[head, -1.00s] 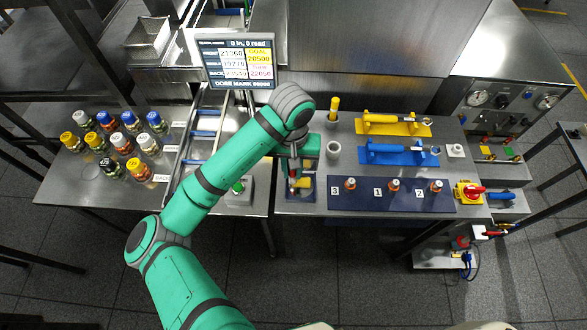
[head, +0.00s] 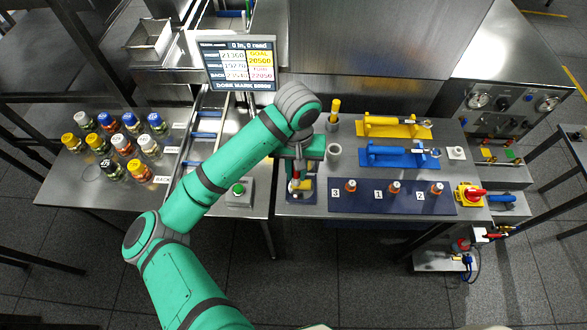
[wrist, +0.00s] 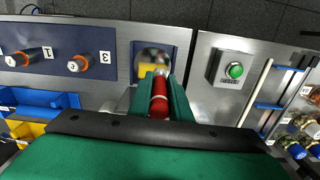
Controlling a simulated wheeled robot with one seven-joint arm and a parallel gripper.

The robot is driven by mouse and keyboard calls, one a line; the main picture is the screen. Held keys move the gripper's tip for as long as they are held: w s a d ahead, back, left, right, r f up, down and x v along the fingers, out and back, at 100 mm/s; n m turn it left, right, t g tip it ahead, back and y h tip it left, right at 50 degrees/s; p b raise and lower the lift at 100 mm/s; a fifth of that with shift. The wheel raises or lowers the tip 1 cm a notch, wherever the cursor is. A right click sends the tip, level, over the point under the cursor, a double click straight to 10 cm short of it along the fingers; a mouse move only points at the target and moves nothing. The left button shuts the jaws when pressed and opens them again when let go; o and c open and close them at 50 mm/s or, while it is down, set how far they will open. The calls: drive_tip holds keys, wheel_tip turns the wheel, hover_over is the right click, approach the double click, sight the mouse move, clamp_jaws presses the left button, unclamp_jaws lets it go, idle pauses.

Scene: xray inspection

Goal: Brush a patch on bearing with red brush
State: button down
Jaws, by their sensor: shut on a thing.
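My gripper (wrist: 165,100) is shut on the red brush (wrist: 159,92), whose red handle lies between the green fingers in the wrist view. In the head view my gripper (head: 297,174) is over the small dark blue pad at the bench's left front corner. The bearing (wrist: 152,58) shows in the wrist view as a round, shiny metal thing on that pad, with a yellow area at its near side. The brush's far end overlaps the bearing in the picture; I cannot tell whether they touch. The fingers and brush partly hide the bearing.
A cup with a yellow-handled brush (head: 335,107) and an empty cup (head: 334,153) stand behind my gripper. A dark blue mat (head: 365,207) with numbered orange-ringed pieces lies to the right. A green button box (head: 238,191) is to the left. Yellow (head: 396,132) and blue (head: 385,157) tools lie behind the mat.

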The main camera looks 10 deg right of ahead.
drive_tip(key=shift+s+d, duration=1.6)
drive_tip(key=shift+s, duration=0.1)
drive_tip(key=shift+f, duration=0.6)
idle(1.4)
drive_tip(key=shift+a, duration=0.15)
drive_tip(key=shift+w+a, duration=0.2)
drive_tip(key=shift+a, duration=0.35)
drive_tip(key=shift+w+a, duration=0.15)
drive_tip(key=shift+a, duration=0.35)
drive_tip(key=shift+a, duration=0.15)
drive_tip(key=shift+w+a, duration=0.2)
drive_tip(key=shift+a, duration=0.3)
drive_tip(key=shift+w+a, duration=0.15)
drive_tip(key=shift+a, duration=0.35)
drive_tip(key=shift+d, duration=0.15)
